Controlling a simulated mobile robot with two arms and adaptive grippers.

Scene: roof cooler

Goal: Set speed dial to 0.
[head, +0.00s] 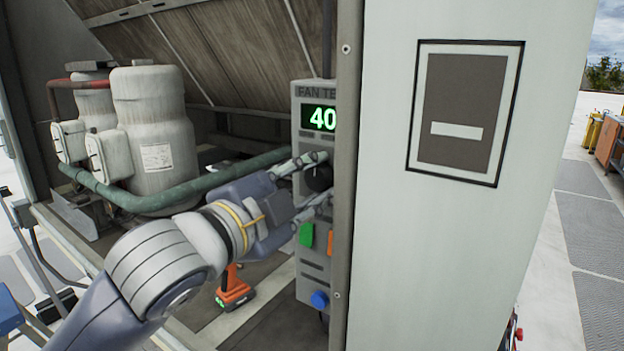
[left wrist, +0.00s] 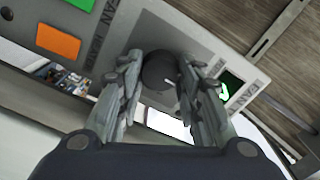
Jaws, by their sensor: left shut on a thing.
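The speed dial (head: 318,179) is a dark round knob on a grey fan test panel (head: 308,262), below a green display (head: 319,118) that reads 40. The panel's right side is hidden behind a grey post. My left gripper (head: 317,181) reaches in from the left with its fingers above and below the dial. In the left wrist view the dial (left wrist: 160,70) sits between the two fingertips (left wrist: 164,75), with a pale mark on its face, and the gripper is shut on it. The right gripper is not in view.
Green (head: 306,234) and orange (head: 331,243) buttons and a blue knob (head: 319,299) sit below the dial. An orange drill (head: 234,290) stands on the cooler floor below my arm. A green pipe (head: 150,201) and white tanks (head: 155,130) are at the left. A large white panel (head: 450,240) blocks the right.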

